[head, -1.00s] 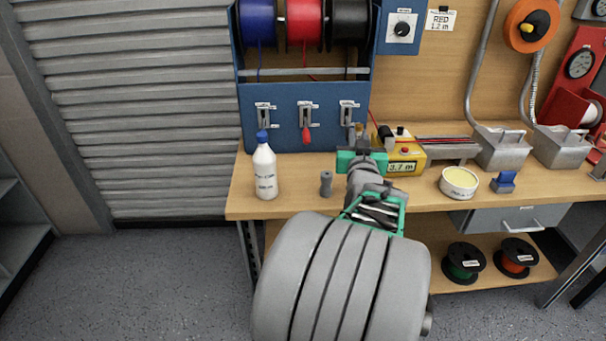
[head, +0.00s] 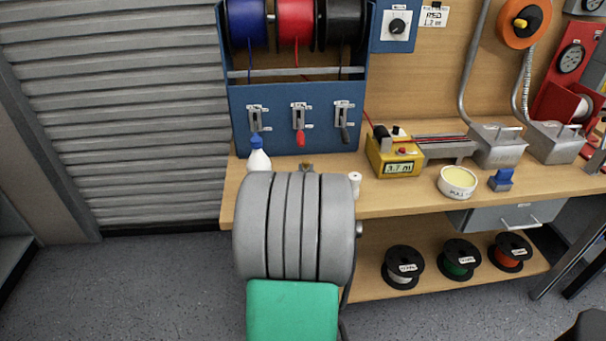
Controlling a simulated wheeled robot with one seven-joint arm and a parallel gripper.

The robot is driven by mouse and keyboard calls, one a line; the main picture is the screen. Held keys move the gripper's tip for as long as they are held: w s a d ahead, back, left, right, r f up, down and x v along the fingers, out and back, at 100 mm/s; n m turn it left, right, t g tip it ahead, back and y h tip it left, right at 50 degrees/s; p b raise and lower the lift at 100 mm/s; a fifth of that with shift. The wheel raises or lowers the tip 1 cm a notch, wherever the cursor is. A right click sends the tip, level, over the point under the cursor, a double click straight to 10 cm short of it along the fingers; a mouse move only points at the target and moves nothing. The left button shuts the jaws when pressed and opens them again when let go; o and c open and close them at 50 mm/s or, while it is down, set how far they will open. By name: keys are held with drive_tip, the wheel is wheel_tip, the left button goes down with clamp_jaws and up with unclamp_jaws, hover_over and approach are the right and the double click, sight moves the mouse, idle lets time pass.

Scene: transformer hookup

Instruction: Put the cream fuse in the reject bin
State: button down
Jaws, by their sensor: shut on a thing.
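My gripper is hidden behind the large grey link of my own arm in the head view, so its jaws and anything in them cannot be seen. A small pale, upright cylinder (head: 355,183) stands on the bench just right of that link; it may be the cream fuse, but it is too small to be sure. A small brownish tip (head: 306,167) shows above the link; I cannot tell what it belongs to. I cannot make out a reject bin.
Cable spools (head: 403,267) sit on the lower shelf.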

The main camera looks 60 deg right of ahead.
drive_tip(key=shift+f+b, duration=0.2)
drive_tip(key=shift+b, duration=0.1)
drive_tip(key=c, duration=1.6)
unclamp_jaws()
drive_tip(key=shift+c, duration=0.2)
drive_tip(key=shift+r, duration=0.1)
